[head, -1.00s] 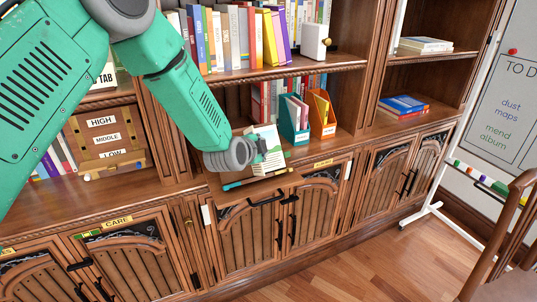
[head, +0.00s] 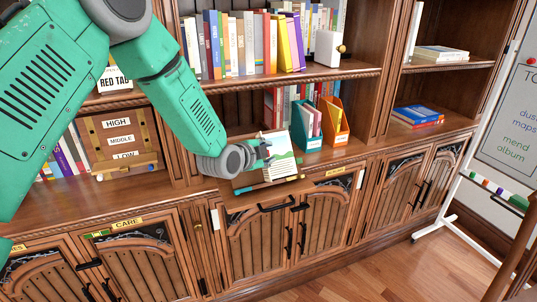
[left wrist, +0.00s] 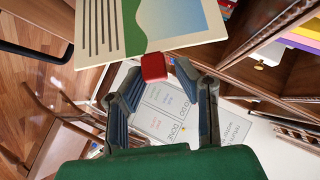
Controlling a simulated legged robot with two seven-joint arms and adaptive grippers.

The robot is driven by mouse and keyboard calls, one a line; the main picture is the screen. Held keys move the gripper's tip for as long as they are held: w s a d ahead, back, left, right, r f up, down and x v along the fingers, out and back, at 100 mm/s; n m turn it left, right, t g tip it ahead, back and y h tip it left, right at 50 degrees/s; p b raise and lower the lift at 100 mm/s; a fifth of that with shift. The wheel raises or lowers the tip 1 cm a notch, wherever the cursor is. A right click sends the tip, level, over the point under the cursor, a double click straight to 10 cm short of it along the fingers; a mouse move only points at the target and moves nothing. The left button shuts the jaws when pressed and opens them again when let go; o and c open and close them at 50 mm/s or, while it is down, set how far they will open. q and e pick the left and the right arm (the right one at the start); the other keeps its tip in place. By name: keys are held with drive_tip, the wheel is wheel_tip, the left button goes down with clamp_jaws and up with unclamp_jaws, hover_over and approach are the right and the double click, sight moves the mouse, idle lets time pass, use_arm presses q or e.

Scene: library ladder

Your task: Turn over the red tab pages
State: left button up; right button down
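A book (head: 281,158) with a green and blue picture on its page leans on the cabinet ledge in the head view. Its page (left wrist: 98,30) fills the top of the left wrist view, with dark text lines beside the picture. A red tab (left wrist: 153,67) sticks out from the page's edge. My left gripper (head: 266,150) is at the book's left side. In the left wrist view its two fingertips (left wrist: 158,69) are apart, with the red tab between them; a small gap shows on the right, and contact on the left is unclear. My right gripper is not in view.
A sign reading RED TAB (head: 115,82) stands on the left shelf. A teal file holder (head: 306,132) and an orange one (head: 335,125) stand right of the book. A pen-like blue stick (head: 262,185) lies in front of it. Cabinet doors are below.

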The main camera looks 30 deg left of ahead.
use_arm(q)
drive_tip(key=shift+s, duration=0.1)
drive_tip(key=shift+s, duration=0.25)
drive_tip(key=v, duration=1.1)
drive_tip(key=shift+r, duration=0.15)
